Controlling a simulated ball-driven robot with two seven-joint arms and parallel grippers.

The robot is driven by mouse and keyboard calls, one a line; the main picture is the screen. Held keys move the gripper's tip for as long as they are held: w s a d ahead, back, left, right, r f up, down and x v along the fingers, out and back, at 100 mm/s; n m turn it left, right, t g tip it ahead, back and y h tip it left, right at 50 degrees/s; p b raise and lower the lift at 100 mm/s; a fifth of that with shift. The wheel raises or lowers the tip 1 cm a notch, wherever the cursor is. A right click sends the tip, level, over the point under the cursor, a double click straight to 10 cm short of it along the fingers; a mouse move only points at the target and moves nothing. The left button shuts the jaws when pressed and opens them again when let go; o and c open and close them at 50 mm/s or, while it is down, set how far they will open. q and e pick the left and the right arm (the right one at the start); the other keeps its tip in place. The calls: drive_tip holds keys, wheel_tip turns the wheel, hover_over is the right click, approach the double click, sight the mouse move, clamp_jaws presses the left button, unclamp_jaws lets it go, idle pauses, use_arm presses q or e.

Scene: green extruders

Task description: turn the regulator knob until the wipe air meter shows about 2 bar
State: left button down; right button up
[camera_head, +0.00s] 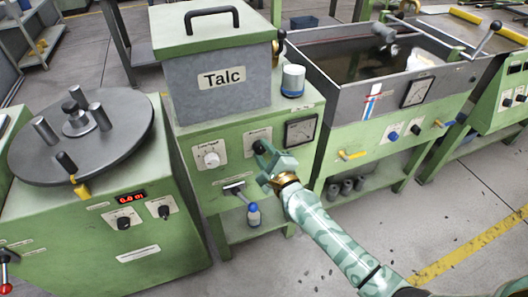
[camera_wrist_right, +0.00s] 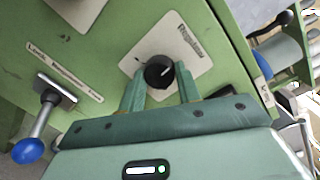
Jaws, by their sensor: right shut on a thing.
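The regulator knob (camera_wrist_right: 159,72) is black and round with a white pointer line, on a white plate marked "Regulator" in the right wrist view. In the head view it shows as a dark spot (camera_head: 259,146) at my gripper's tip. My right gripper (camera_wrist_right: 160,88) is shut on the knob, one finger on each side; it also shows in the head view (camera_head: 266,161). A square dial meter (camera_head: 300,131) is right of the knob on the green talc cabinet, and another (camera_head: 417,91) is on the grey water trough. Their labels and readings are too small to tell. My left gripper is not in view.
A white dial (camera_head: 211,159) is left of the regulator. A lever with a blue ball end (camera_wrist_right: 28,150) sticks out below it. The grey Talc box (camera_head: 222,82) and a small canister (camera_head: 292,80) stand above. A green machine with a turntable (camera_head: 40,155) is at left.

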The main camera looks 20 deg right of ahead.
drive_tip(key=shift+r+n+p, duration=0.15)
drive_tip(key=shift+n+p, duration=0.25)
drive_tip(key=shift+n, duration=0.4)
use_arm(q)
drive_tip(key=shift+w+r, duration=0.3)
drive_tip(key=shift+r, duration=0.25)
use_arm(e)
drive_tip(key=o, duration=1)
drive_tip(key=shift+c, duration=0.2)
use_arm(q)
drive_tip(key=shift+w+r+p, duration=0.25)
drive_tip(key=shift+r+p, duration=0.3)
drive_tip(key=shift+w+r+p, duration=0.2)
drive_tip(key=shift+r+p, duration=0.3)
use_arm(e)
drive_tip(key=s+d, duration=0.2)
drive_tip(key=s, duration=1.4)
drive_tip(key=shift+s, duration=0.15)
